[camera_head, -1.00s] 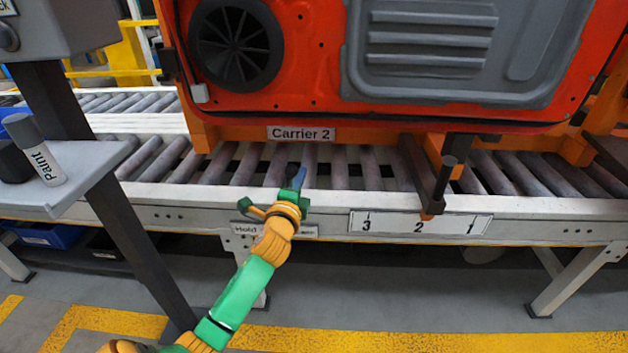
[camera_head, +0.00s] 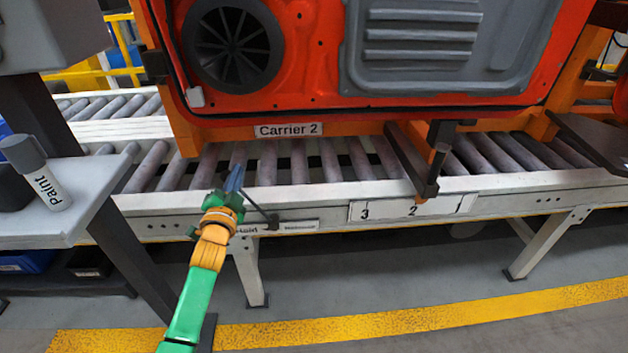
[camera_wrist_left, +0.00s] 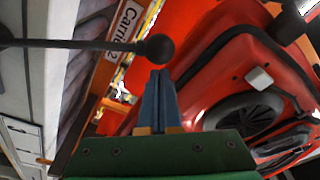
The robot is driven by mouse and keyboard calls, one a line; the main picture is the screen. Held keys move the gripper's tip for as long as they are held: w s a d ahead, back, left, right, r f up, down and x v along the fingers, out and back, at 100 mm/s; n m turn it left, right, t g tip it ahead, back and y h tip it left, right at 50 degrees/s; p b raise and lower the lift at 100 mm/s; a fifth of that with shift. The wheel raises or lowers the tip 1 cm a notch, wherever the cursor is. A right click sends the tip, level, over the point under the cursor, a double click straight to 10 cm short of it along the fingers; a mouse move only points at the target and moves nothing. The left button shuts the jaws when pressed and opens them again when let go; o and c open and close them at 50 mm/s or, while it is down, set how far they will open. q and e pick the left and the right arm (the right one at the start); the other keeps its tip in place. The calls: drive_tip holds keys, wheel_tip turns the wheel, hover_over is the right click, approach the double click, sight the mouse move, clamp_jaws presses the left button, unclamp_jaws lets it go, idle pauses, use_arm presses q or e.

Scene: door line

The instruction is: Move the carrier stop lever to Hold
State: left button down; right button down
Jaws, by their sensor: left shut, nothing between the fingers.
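The carrier stop lever (camera_head: 261,207) is a thin dark rod on the front rail of the conveyor. In the head view it slants up and left toward my left gripper (camera_head: 236,175). In the left wrist view the dark lever rod (camera_wrist_left: 80,44) ends in a round knob (camera_wrist_left: 155,47), just beyond and left of my shut blue fingertips (camera_wrist_left: 160,76). The gripper is shut and empty, beside the lever; I cannot tell whether they touch. The Hold label (camera_head: 247,230) is partly covered by my wrist. The label plate to its right (camera_head: 300,226) is too blurred to read.
An orange carrier labelled Carrier 2 (camera_head: 288,131) stands over the rollers, carrying a red door (camera_head: 300,60). A numbered scale (camera_head: 412,208) is on the rail.

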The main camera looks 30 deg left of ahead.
use_arm(q)
drive_tip(key=shift+s+a+f+n, duration=0.25)
drive_tip(key=shift+s+a+n, duration=0.05)
drive_tip(key=shift+a+n, duration=0.1)
use_arm(e)
drive_tip(key=shift+a+f, duration=0.1)
drive_tip(key=shift+a, duration=0.05)
idle(0.4)
